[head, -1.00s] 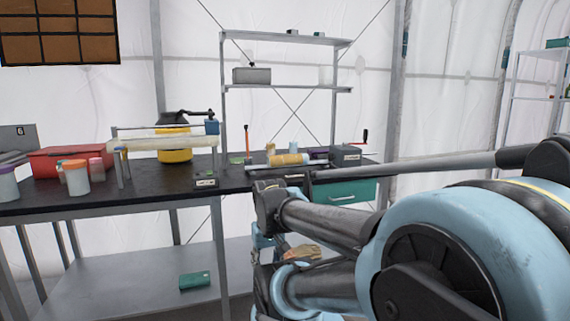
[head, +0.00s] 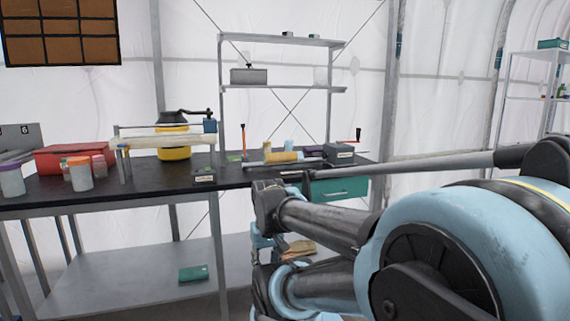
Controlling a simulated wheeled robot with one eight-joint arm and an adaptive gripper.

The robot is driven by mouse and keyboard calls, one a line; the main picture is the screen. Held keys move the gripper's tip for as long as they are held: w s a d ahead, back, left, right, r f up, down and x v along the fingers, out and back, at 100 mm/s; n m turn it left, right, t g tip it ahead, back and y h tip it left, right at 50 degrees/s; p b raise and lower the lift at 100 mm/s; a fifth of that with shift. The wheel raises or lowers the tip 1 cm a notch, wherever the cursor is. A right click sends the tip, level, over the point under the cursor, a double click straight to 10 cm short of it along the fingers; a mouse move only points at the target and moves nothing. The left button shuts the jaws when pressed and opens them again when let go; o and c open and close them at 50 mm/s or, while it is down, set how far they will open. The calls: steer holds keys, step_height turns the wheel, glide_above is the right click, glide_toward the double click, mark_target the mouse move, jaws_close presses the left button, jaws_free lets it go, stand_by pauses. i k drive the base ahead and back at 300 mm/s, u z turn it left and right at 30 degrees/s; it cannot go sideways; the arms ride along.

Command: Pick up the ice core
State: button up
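A long, pale cream cylinder (head: 168,141), which looks like the ice core, lies level on a rack (head: 123,165) on the black-topped bench (head: 150,184). A yellow-and-white roll (head: 284,157) lies farther right on the bench; I cannot tell for certain which is the core. My blue and dark arm fills the lower right, with its folded links in front of the bench's right part. My gripper's fingers cannot be made out; they are hidden behind the arm or out of view.
A red box (head: 75,160) and several tubs stand at the bench's left. A yellow-and-black container (head: 174,153) is behind the rack. A grey crank box (head: 339,153) sits right, above a teal drawer (head: 338,189). A teal item (head: 194,273) lies on the lower shelf (head: 135,283).

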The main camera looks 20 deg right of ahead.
mark_target(296, 156)
steer(key=k, duration=1)
steer(key=z, duration=0.3)
steer(key=i, duration=0.35)
steer(key=z, duration=0.65)
steer(key=i, duration=1.65)
steer(key=z, duration=0.1)
